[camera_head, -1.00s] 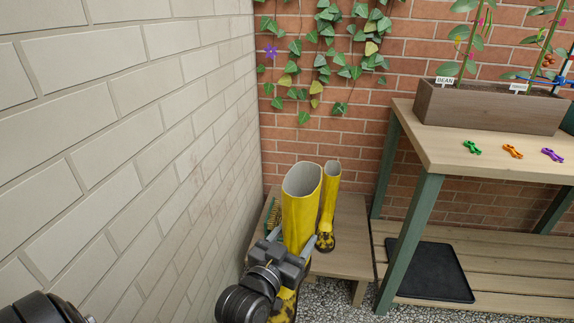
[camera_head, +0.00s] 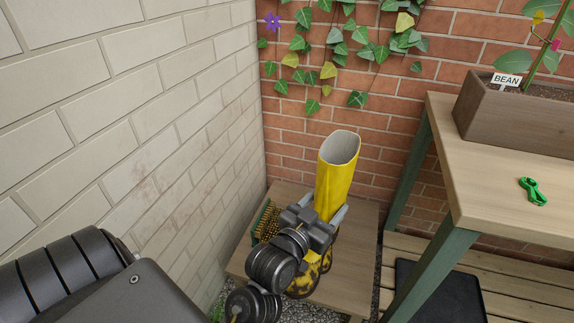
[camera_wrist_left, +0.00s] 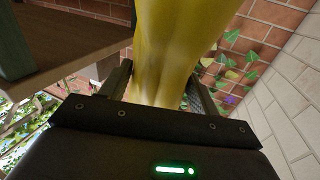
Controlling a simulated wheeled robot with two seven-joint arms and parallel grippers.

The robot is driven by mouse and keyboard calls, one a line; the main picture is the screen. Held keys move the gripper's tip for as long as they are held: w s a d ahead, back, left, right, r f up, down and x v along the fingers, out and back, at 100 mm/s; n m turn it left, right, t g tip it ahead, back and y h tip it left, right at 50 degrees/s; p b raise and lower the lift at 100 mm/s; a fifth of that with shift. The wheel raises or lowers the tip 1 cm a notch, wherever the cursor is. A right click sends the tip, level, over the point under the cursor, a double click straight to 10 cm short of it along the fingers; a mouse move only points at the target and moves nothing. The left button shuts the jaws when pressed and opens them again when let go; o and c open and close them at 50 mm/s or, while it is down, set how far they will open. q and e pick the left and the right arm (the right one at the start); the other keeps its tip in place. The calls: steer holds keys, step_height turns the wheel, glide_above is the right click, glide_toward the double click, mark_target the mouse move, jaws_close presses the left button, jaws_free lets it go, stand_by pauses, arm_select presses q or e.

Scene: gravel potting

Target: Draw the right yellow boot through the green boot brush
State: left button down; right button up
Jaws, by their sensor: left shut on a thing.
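My left gripper (camera_head: 319,207) is shut on the shaft of a yellow boot (camera_head: 340,172). The boot is upright with a slight lean, its open top showing. Its toe (camera_head: 303,282) has dark, muddy-looking patches and shows below my wrist. The boot's shaft also fills the middle of the left wrist view (camera_wrist_left: 180,50), between the two fingers. The second boot is mostly hidden behind the held one; only a dark-patched part low down (camera_head: 326,260) may belong to it. The green boot brush (camera_head: 265,222), with brown bristles, stands just left of the gripper, partly covered by it. My right gripper is out of view.
The brush stands on a low wooden bench (camera_head: 358,245) in the corner between a pale brick wall (camera_head: 150,150) and a red brick wall. To the right is a potting table (camera_head: 505,190) with a green leg, a planter and a green clip. A black tray lies below.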

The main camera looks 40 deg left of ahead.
arm_select(q)
steer(key=w+a+f+n+y, duration=0.1)
steer(key=w+a+f, duration=0.2)
steer(key=a, duration=0.5)
steer(key=w+a+f+n+y, duration=0.1)
steer(key=w+a+f+y, duration=0.1)
steer(key=w+a+f, duration=0.2)
steer(key=w+a+f+n+y, duration=0.1)
steer(key=w+a+f, duration=0.2)
steer(key=a, duration=0.9)
steer(key=w+b, duration=0.1)
steer(key=w, duration=0.2)
steer(key=shift+w+a+f+g, duration=0.15)
steer(key=shift+f+g, duration=0.15)
steer(key=shift+f, duration=0.05)
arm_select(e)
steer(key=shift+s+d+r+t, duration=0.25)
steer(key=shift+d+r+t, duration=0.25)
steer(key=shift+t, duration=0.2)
arm_select(q)
steer(key=shift+f, duration=0.1)
